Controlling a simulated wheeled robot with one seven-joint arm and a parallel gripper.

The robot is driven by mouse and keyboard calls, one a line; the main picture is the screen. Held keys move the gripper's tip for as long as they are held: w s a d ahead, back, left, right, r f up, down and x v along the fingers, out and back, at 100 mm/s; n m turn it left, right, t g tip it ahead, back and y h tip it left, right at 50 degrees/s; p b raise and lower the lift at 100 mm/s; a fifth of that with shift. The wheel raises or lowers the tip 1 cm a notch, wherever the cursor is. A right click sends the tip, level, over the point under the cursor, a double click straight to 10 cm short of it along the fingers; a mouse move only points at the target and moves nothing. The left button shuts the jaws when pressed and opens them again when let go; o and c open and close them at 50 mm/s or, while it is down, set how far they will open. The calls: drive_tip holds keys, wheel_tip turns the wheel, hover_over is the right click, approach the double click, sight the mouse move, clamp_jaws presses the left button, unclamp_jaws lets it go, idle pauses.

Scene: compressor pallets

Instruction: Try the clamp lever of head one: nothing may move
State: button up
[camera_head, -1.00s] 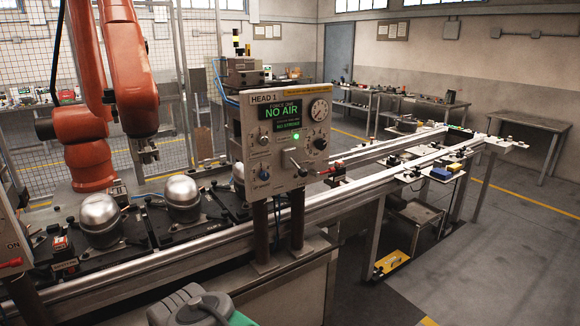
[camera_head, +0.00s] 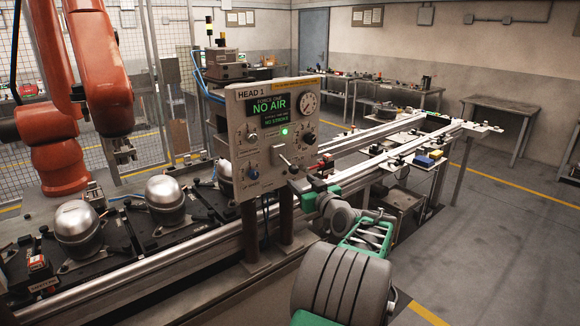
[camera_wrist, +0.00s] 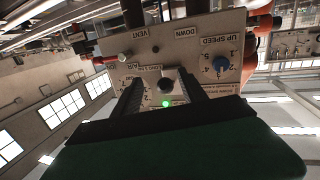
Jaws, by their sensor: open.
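The head 1 panel (camera_head: 271,135) stands at the centre of the head view, its display (camera_head: 269,107) reading NO AIR and NO STROKE and its green lamp (camera_head: 284,132) lit. A lever (camera_head: 285,160) sticks out low at its middle. My gripper (camera_head: 298,184) is just in front of the panel's lower right. In the wrist view the panel (camera_wrist: 145,57) appears upside down. Which control is the clamp lever cannot be read.
A red handle (camera_head: 323,163) sits at the panel's right side. Metal domed compressors (camera_head: 165,196) stand on dark pallets to the left. An orange robot arm (camera_head: 105,70) is behind them. Conveyor rails (camera_head: 385,165) run to the back right. The floor at right is clear.

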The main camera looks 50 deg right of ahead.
sight(290, 166)
drive_tip(key=shift+w+r+n+t, duration=0.2)
drive_tip(key=shift+w+r, duration=0.2)
drive_tip(key=shift+r, duration=0.15)
drive_tip(key=shift+w+r+n+t, duration=0.1)
drive_tip(key=shift+w+r+n, duration=0.1)
drive_tip(key=shift+w+r, duration=0.25)
drive_tip(key=p+x, duration=0.1)
drive_tip(key=x, duration=0.2)
drive_tip(key=p+x, duration=0.1)
drive_tip(key=x, duration=0.2)
drive_tip(key=shift+w+d+r, duration=0.1)
drive_tip(key=shift+w+d, duration=0.1)
drive_tip(key=shift+d, duration=0.2)
clamp_jaws()
drive_tip(key=shift+a, duration=0.1)
